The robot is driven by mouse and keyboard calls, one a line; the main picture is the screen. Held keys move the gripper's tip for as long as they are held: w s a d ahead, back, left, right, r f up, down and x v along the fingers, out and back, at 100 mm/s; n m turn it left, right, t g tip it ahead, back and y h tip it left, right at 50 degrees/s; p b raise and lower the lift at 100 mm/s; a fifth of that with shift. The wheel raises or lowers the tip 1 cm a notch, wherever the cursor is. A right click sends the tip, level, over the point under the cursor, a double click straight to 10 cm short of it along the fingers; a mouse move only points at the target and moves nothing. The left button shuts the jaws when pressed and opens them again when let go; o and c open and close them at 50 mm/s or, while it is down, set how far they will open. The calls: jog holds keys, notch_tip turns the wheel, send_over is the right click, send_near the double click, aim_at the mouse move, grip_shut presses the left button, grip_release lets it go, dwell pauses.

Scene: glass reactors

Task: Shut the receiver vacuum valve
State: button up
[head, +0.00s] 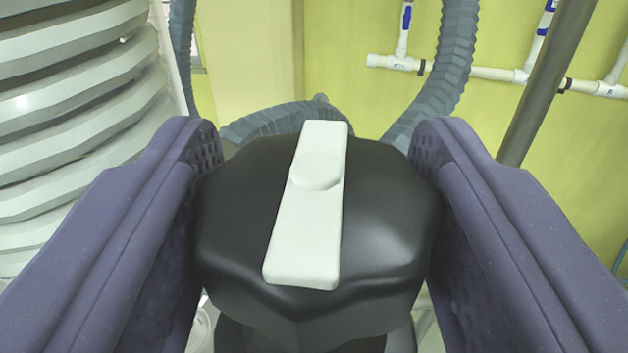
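A black faceted valve knob (385,225) fills the middle of the head view. A white bar-shaped pointer (305,235) with a round raised boss lies across its top. The bar runs nearly straight away from me, its far end leaning slightly right. My gripper (308,145) has its two purple padded fingers on either side of the knob. No gap shows between the pads and the knob's left and right sides, so it looks clasped. The contact faces are partly hidden. The valve body under the knob is mostly hidden.
A stack of pale ribbed rings (75,120) stands close on the left. Grey corrugated hoses (450,65) curve behind the knob. A dark metal pole (550,80) slants at the right. White pipes (490,73) with blue fittings run along the yellow-green wall (340,50).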

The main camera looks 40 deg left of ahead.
jog(key=c, duration=0.4)
jog(key=m+t+h+p, duration=0.1)
jog(key=p, duration=0.1)
jog(key=shift+a+r+p, duration=0.1)
jog(key=shift+r+p, duration=0.1)
jog(key=shift+p, duration=0.1)
jog(key=m+h+p, duration=0.1)
jog(key=p, duration=0.1)
jog(key=t+h+p, duration=0.1)
jog(key=p, duration=0.1)
jog(key=shift+w+d+m+t+h, duration=0.1)
jog(key=shift+d+m+t+h, duration=0.2)
jog(key=shift+m, duration=0.1)
jog(key=shift+a+m+h+p, duration=0.1)
jog(key=shift+m+h+p, duration=0.25)
jog(key=shift+p, duration=0.65)
